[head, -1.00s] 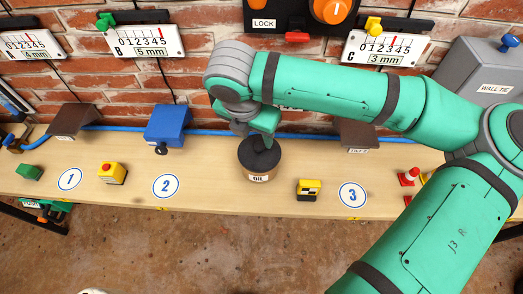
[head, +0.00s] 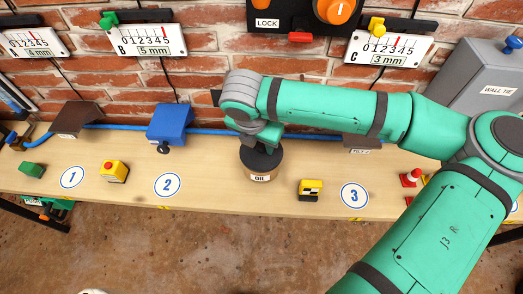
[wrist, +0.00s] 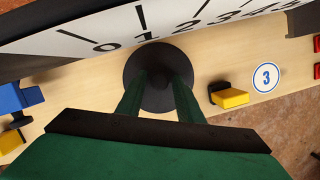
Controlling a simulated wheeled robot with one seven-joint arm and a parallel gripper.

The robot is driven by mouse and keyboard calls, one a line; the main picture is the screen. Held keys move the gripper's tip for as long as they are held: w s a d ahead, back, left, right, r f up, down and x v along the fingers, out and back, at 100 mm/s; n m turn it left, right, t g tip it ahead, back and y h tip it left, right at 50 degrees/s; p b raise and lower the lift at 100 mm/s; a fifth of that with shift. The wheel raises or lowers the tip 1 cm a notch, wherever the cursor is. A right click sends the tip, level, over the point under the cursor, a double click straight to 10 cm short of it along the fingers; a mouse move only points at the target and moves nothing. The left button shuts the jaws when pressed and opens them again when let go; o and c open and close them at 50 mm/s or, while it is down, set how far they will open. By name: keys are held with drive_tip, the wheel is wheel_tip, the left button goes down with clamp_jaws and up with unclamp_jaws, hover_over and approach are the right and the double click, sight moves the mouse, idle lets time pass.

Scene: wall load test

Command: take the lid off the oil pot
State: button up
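The oil pot (head: 261,174) is a round tan pot with an OIL label, standing upright on the wooden bench. Its dark round lid (head: 248,160) is on top of it, and shows from above as a black disc in the wrist view (wrist: 143,65). My gripper (wrist: 161,82) points down at the middle of the lid, its two green fingers on either side of a dark knob. The fingertips are dark against the lid, so I cannot tell whether they press on the knob. In the head view my wrist hides part of the lid.
A yellow-and-black block (head: 310,189) stands to the right of the pot, and a blue box (head: 170,122) to the left. A blue pipe (head: 210,132) runs behind, along the brick wall. Gauge plates hang above. Bench around the pot's front is clear.

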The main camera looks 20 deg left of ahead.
clamp_jaws()
drive_tip(key=shift+a+r, duration=0.1)
